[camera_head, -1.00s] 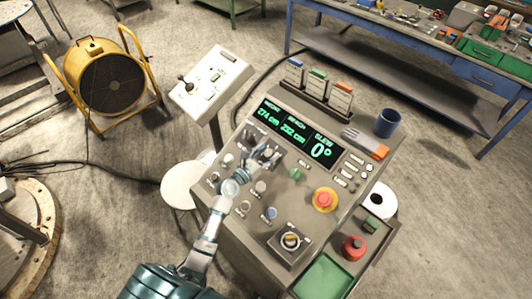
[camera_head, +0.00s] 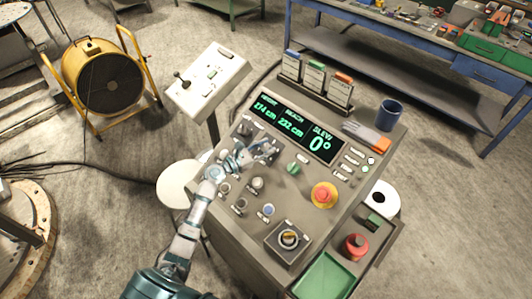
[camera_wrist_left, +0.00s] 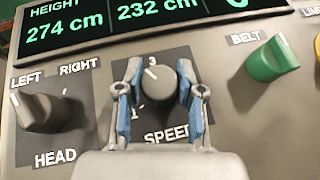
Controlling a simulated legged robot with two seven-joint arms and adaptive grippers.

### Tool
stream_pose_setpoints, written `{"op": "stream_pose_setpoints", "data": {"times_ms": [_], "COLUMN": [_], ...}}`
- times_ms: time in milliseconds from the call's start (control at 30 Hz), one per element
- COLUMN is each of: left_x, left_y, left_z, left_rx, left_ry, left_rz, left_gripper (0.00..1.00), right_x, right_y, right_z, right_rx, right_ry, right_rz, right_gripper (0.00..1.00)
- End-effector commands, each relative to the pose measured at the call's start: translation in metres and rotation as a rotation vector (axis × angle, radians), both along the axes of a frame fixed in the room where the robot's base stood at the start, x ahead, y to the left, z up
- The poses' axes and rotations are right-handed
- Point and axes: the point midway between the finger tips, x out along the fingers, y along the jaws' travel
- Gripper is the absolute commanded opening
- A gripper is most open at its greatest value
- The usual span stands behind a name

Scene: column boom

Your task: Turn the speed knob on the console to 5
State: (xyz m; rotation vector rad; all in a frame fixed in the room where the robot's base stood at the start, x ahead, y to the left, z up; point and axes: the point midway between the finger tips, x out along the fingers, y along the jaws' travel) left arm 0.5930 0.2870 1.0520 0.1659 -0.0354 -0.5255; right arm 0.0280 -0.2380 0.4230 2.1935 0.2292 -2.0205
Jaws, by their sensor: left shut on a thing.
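The speed knob (camera_wrist_left: 158,84) is a dark grey round knob on a dark plate marked SPEED. Its white pointer line is turned up and slightly left, close to the number 3; a 1 shows at its lower left, and any other numbers are hidden by my gripper. My left gripper (camera_wrist_left: 160,98) has its blue-padded fingers on both sides of the knob and is shut on it. In the head view my left gripper (camera_head: 254,154) reaches over the upper left of the sloped grey console (camera_head: 225,226) and largely hides the knob. My right gripper is not in view.
The grey head knob (camera_wrist_left: 42,108) is left of the speed plate and the green belt knob (camera_wrist_left: 270,60) is right of it. A lit display (camera_head: 300,130) lies above. A red mushroom button (camera_head: 324,194) and a blue mug (camera_head: 389,114) are further right.

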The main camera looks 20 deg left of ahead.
Motion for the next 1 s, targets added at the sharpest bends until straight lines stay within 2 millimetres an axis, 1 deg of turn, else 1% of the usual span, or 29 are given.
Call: {"op": "stream_pose_setpoints", "data": {"times_ms": [33, 200, 300, 400, 533, 733, 1000], "left_x": [0.001, 0.001, 0.001, 0.001, 0.001, 0.001, 0.000], "left_y": [0.001, 0.002, 0.002, 0.002, 0.002, 0.002, 0.002], "left_z": [-0.008, -0.007, -0.005, -0.005, -0.003, -0.001, -0.002], "left_rx": [0.025, 0.105, 0.151, 0.197, 0.256, 0.339, 0.419], "left_ry": [-0.005, -0.030, -0.047, -0.061, -0.083, -0.112, -0.139], "left_rz": [-0.038, -0.177, -0.257, -0.339, -0.442, -0.586, -0.728], "left_gripper": [0.02, 0.02, 0.02, 0.02, 0.02, 0.02, 0.02], "right_x": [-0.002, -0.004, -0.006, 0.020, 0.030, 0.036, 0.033], "right_y": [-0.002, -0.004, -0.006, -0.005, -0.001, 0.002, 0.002], "right_z": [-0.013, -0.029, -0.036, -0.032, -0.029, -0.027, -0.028], "right_rx": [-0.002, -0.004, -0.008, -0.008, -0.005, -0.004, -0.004], "right_ry": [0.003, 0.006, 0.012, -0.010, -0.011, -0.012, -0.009], "right_rz": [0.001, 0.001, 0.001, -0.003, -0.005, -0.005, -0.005], "right_gripper": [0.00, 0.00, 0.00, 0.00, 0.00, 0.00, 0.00]}}
